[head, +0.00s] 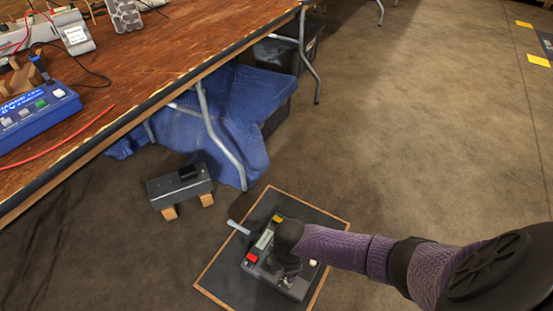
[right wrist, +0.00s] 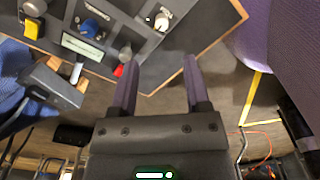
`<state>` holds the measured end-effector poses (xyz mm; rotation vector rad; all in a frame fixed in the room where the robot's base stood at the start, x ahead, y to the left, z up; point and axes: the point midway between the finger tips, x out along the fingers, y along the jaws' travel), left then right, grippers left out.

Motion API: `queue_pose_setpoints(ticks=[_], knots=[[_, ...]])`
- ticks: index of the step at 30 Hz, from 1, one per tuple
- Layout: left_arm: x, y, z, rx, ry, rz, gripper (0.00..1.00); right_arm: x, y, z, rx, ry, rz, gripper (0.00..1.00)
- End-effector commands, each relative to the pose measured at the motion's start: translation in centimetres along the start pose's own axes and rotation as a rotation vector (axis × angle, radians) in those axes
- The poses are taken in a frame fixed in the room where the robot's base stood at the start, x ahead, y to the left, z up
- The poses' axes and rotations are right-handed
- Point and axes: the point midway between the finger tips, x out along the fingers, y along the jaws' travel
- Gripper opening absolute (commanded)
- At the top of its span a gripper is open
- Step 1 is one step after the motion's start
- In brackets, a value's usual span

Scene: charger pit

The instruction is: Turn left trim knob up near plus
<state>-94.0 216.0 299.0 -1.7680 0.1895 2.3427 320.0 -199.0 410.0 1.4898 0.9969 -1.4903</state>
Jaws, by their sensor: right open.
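A dark control box (head: 252,264) lies on a wood-edged dark mat (head: 225,272) on the floor. In the head view it shows a yellow part (head: 277,218), a red part (head: 252,257) and a pale label. The right wrist view shows a blue knob (right wrist: 92,28), a white knob (right wrist: 162,20), a grey knob (right wrist: 125,53) and a yellow switch (right wrist: 33,28). I cannot tell which is the left trim knob, and no plus mark is readable. My left gripper is out of view.
A wooden workbench (head: 150,75) with a blue device (head: 35,115) stands at upper left. Beneath it are a blue tarp (head: 235,110) and metal legs. A grey box on wooden blocks (head: 178,188) sits beside the mat.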

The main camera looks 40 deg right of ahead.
Motion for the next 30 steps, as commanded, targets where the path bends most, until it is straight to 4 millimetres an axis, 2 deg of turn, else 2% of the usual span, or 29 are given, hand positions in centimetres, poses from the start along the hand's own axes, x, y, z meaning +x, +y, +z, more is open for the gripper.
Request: queue_pose_setpoints(ticks=[1, 6, 7, 9, 15, 19, 27, 30], knots=[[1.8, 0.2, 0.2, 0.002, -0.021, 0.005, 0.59, 2.6, -0.3, 0.1, 0.001, -0.004, -0.012, 0.61], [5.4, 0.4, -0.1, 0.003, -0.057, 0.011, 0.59, 7.9, -0.4, 0.1, 0.001, -0.004, -0.015, 0.61], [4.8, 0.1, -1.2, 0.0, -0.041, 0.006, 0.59, 7.4, -0.3, 0.0, 0.001, -0.002, -0.008, 0.61], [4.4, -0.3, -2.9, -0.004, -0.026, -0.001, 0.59, 7.5, -0.2, 0.0, 0.002, 0.0, -0.005, 0.61], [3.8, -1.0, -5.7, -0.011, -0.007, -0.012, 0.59, 8.3, -0.1, -0.1, 0.002, 0.001, -0.002, 0.61], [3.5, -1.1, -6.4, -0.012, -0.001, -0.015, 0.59, 8.5, -0.1, -0.1, 0.002, 0.001, -0.001, 0.61], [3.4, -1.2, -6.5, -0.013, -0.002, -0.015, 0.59, 8.4, -0.1, -0.1, 0.003, 0.001, -0.001, 0.61], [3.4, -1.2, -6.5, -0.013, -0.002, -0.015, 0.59, 8.4, -0.1, -0.1, 0.003, 0.001, -0.001, 0.4]])
